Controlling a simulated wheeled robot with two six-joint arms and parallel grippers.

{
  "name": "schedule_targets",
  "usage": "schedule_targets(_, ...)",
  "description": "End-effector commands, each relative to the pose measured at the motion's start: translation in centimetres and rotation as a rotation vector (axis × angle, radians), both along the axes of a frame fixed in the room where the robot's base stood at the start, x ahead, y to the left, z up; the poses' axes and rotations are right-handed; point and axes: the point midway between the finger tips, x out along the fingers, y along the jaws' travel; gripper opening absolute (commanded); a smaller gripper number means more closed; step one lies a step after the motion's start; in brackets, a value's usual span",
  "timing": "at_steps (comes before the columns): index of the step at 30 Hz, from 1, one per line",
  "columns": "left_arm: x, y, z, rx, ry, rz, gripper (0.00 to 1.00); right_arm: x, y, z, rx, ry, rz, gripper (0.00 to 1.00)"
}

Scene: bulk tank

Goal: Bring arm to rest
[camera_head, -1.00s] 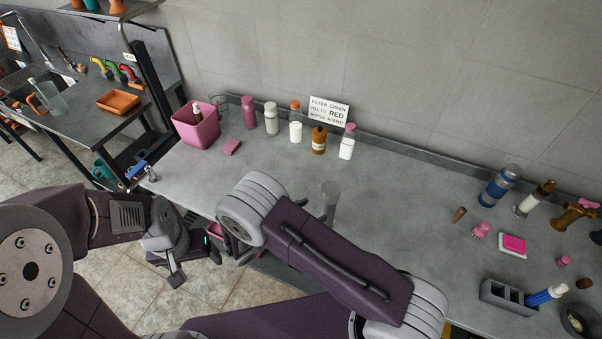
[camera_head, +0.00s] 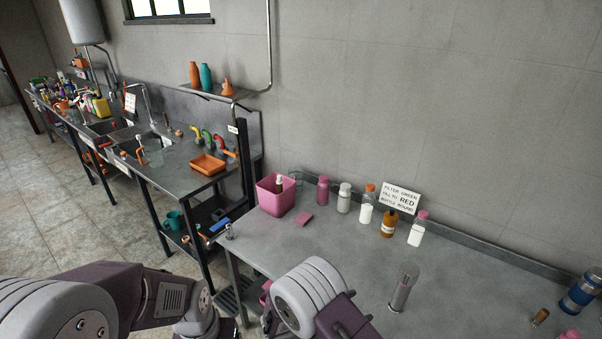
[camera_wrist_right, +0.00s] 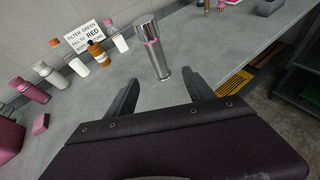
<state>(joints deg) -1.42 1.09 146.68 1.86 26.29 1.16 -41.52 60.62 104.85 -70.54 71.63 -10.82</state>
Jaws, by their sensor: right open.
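My right arm reaches in from the bottom of the head view, its pale wrist joint (camera_head: 310,295) over the near-left edge of the bench (camera_head: 330,240); its fingers are hidden there. In the right wrist view my right gripper (camera_wrist_right: 160,77) is open and empty, its two dark fingers spread above the bench. A silver-capped grey cylinder (camera_wrist_right: 154,50) stands upright just beyond the fingertips; it also shows in the head view (camera_head: 403,290). My left arm (camera_head: 130,300) is folded low at the bottom left, and its fingers are out of the frame.
A pink bin (camera_head: 275,197), a pink block (camera_head: 303,220) and several bottles (camera_head: 388,224) line the back of the bench by a sign (camera_head: 400,198). A sink counter with an orange tray (camera_head: 208,165) stands to the left. The bench middle is mostly clear.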

Motion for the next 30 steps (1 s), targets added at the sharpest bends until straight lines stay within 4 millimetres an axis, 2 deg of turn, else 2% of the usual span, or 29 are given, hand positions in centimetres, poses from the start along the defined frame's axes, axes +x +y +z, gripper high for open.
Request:
schedule_targets(4, 0.0, 0.0, 0.0, 0.0, 0.0, 0.0, 0.79, 1.1, -2.7, 3.0, 0.05, -0.059, -0.096, 0.62)
schedule_targets(8, 0.0, 0.0, -0.1, 0.0, 0.0, 0.0, 0.79, 0.4, -6.1, 5.8, 0.109, -0.107, -0.233, 0.62)
schedule_targets(11, 0.0, 0.0, -0.1, 0.0, 0.0, 0.0, 0.79, -1.4, -8.9, 7.5, 0.186, -0.141, -0.376, 0.62)
schedule_targets(13, 0.0, 0.0, -0.1, 0.0, 0.0, 0.0, 0.79, -3.4, -10.8, 8.4, 0.263, -0.17, -0.497, 0.62)
schedule_targets(15, 0.0, 0.0, -0.1, 0.0, 0.0, 0.0, 0.79, -6.0, -12.3, 9.1, 0.363, -0.207, -0.644, 0.62)
schedule_targets(17, 0.0, 0.0, -0.2, 0.0, 0.0, 0.0, 0.79, -8.8, -13.0, 9.3, 0.478, -0.253, -0.795, 0.62)
schedule_targets(20, 0.0, 0.0, -0.2, 0.0, 0.0, 0.0, 0.79, -13.6, -12.0, 8.9, 0.732, -0.374, -1.086, 0.62)
schedule_targets(22, 0.0, 0.0, -0.2, 0.0, 0.0, 0.0, 0.79, -15.7, -9.7, 8.3, 0.926, -0.483, -1.289, 0.62)
schedule_targets(24, 0.0, 0.0, -0.2, 0.0, 0.0, 0.0, 0.79, -16.4, -7.2, 7.7, 1.078, -0.571, -1.444, 0.62)
schedule_targets(27, 0.0, 0.0, -0.2, 0.0, 0.0, 0.0, 0.79, -16.6, -4.3, 6.6, 1.2, -0.645, -1.598, 0.62)
schedule_targets(30, 0.0, 0.0, -0.2, 0.0, 0.0, 0.0, 0.79, -15.4, -3.1, 6.3, 1.279, -0.72, -1.679, 0.62)
